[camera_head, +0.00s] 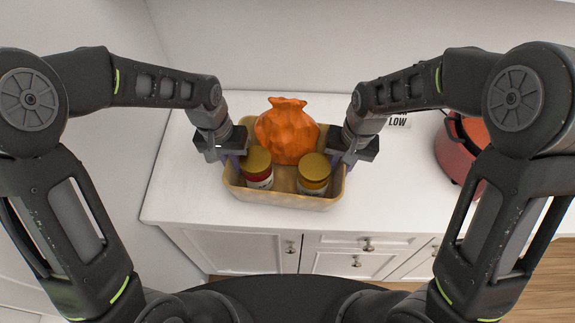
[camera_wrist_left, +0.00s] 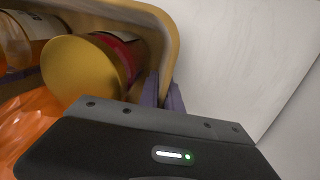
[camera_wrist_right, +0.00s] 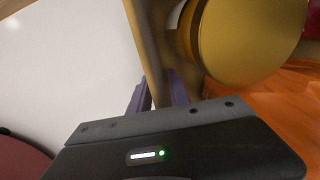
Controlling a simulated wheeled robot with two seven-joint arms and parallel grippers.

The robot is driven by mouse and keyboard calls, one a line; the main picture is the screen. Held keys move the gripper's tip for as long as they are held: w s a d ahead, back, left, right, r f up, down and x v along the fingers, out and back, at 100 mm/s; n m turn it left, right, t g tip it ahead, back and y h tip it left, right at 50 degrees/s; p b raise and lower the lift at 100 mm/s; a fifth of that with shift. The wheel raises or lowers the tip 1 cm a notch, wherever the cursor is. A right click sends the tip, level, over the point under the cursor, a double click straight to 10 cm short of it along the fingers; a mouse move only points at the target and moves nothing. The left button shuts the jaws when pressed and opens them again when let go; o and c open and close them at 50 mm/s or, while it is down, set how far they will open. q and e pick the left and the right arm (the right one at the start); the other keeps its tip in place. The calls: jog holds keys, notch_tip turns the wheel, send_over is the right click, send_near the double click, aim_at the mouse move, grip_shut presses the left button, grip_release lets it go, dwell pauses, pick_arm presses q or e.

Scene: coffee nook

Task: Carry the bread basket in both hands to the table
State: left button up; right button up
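The bread basket (camera_head: 283,200) is a tan, open-topped tub over the white counter, in the middle of the head view. In it are an orange gathered bag (camera_head: 288,132) and two jars with gold lids, a left jar (camera_head: 258,168) and a right jar (camera_head: 314,173). My left gripper (camera_head: 232,160) is at the basket's left wall, its purple fingers (camera_wrist_left: 165,95) closed on either side of the rim. My right gripper (camera_head: 336,162) holds the right wall the same way, with the wall between its fingers (camera_wrist_right: 158,92). I cannot tell whether the basket's base touches the counter.
The white counter (camera_head: 200,208) has cupboards and drawers below its front edge. A red round appliance (camera_head: 457,155) stands to the right, partly behind my right arm. A small sign reading "LOW" (camera_head: 398,120) is behind my right gripper. Wood floor shows at lower right.

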grip_shut()
jog(key=shift+w+r, duration=0.1)
dwell(1.2)
